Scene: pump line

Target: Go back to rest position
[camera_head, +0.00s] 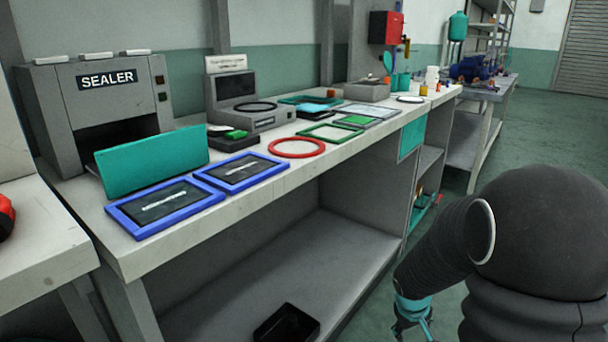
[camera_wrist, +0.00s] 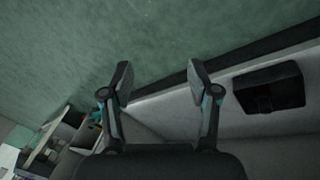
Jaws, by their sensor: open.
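My gripper (camera_wrist: 160,82) is open and empty in the wrist view, its two dark fingers spread apart with nothing between them. Beyond the fingers the wrist view shows green floor and the pale lower shelf of the bench. In the head view my dark arm is at the lower right, in front of the bench. Only a small teal and dark part of the gripper end shows there, low at the picture's bottom edge, and its fingers are hard to make out.
The long bench (camera_head: 215,208) carries a sealer (camera_head: 100,112), two blue-framed trays (camera_head: 164,206), a red ring (camera_head: 297,147) and a green frame (camera_head: 330,133). A black bin (camera_head: 287,324) sits low; the wrist view shows a black box (camera_wrist: 270,88). Green floor is open at right.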

